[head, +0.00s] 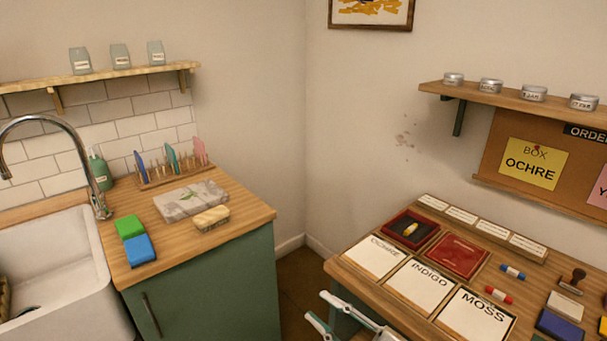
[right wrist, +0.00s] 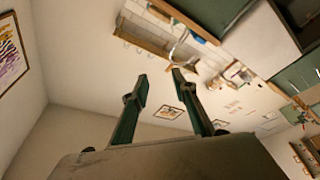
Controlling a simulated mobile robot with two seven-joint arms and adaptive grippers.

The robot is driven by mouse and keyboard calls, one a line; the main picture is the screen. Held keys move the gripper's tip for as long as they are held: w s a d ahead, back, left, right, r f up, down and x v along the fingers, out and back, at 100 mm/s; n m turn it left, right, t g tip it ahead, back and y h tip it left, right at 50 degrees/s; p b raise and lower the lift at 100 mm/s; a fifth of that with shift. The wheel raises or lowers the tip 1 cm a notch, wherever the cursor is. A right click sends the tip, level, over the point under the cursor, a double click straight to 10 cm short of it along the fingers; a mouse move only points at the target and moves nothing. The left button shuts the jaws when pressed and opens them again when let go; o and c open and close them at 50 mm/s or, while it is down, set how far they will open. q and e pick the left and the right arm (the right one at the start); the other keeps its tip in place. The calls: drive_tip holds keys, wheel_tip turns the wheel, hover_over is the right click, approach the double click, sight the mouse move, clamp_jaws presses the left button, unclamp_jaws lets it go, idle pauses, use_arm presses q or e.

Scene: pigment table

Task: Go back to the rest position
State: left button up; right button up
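My right gripper (head: 317,306) shows at the bottom of the head view, in front of the left end of the pigment table (head: 345,268). Its two fingers point left and stand apart with nothing between them. In the right wrist view the same gripper (right wrist: 156,72) is open and empty, with the room tilted behind it. My left gripper is in neither view.
On the table are a dark red box (head: 410,229) holding a small yellow-banded piece, a red box (head: 457,256), cards reading OCHRE (head: 376,256), INDIGO (head: 421,286) and MOSS (head: 474,315), and crayon-like pieces. A green counter (head: 210,291) with a sink stands left; floor shows between.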

drive_tip(key=d+f+m+t+h, duration=0.4)
drive_tip(key=d+f+m+h, duration=0.3)
drive_tip(key=f+m, duration=0.1)
drive_tip(key=s+d+f+m+g+h, duration=0.3)
drive_tip(key=s+d+f, duration=0.1)
drive_tip(key=s+f, duration=0.3)
drive_tip(key=s+d+f+m+g+h, duration=0.2)
drive_tip(key=s+d+f+m+h, duration=0.1)
drive_tip(key=s+f, duration=0.5)
wheel_tip(320, 180, down, 3)
drive_tip(key=shift+d+r+m+g+h, duration=0.1)
drive_tip(key=shift+d+m+g+h, duration=0.3)
drive_tip(key=shift+d, duration=0.45)
